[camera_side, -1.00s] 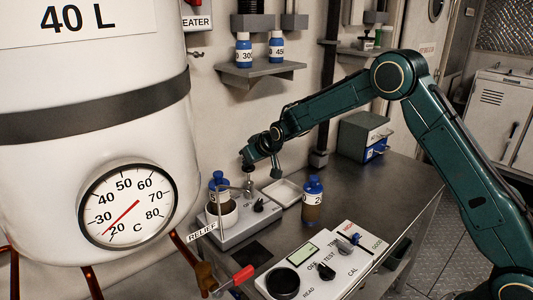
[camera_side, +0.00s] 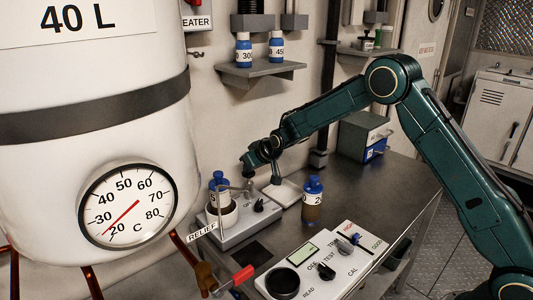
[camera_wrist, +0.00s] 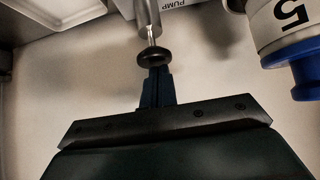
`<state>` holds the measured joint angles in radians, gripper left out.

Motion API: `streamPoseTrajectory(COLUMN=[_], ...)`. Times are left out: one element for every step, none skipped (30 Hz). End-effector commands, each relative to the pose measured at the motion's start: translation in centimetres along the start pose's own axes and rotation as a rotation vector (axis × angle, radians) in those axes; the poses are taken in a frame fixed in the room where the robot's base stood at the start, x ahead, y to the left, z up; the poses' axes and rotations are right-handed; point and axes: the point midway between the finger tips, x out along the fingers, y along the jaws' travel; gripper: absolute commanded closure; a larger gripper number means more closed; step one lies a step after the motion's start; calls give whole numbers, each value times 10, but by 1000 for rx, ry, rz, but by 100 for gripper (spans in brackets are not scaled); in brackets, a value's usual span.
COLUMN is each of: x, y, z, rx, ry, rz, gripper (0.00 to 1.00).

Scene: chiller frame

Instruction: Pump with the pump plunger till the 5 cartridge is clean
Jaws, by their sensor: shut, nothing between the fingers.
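The 5 cartridge (camera_wrist: 285,22) is white with a blue cap and shows at the upper right of the wrist view. In the side view the blue-topped cartridge (camera_side: 218,183) stands in a cup on the grey pump unit (camera_side: 237,228). The pump plunger has a black knob (camera_wrist: 153,56) on a thin rod below a metal cylinder. My gripper (camera_wrist: 157,74) is shut and empty, its tips at the knob in the wrist view. I cannot tell whether they touch. In the side view my gripper (camera_side: 249,168) is low over the pump unit, beside the cartridge, and its tips are unclear.
A second cartridge (camera_side: 312,198) with brownish contents stands on the bench, right of the pump unit. A white tray (camera_side: 287,193) lies behind it. A tester panel (camera_side: 315,262) is in front. Two cartridges stand on the wall shelf (camera_side: 262,72).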

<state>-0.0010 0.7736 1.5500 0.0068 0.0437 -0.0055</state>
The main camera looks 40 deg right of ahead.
Motion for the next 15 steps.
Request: streamPoseTrajectory(x=[-4, -7, -11, -14, -18, -23, -27, -31, -36, -40, -45, -50, -54, -58, -63], y=[0, 0, 0, 0, 0, 0, 0, 0, 0, 0, 0, 0, 0, 0, 0], z=[-4, -7, -11, -14, -18, -22, -20, -21, -21, -21, -21, -21, -22, -22, -22], rx=[0, 0, 0, 0, 0, 0, 0, 0, 0, 0, 0, 0, 0, 0, 0], ry=[-1, 1, 2, 3, 6, 6, 5, 6, 6, 7, 8, 8, 9, 9, 9], rz=[0, 0, 0, 0, 0, 0, 0, 0, 0, 0, 0, 0, 0, 0, 0], gripper=[100, 100, 100, 100, 100, 100, 100, 100, 100, 100, 100, 100, 100, 100, 100])
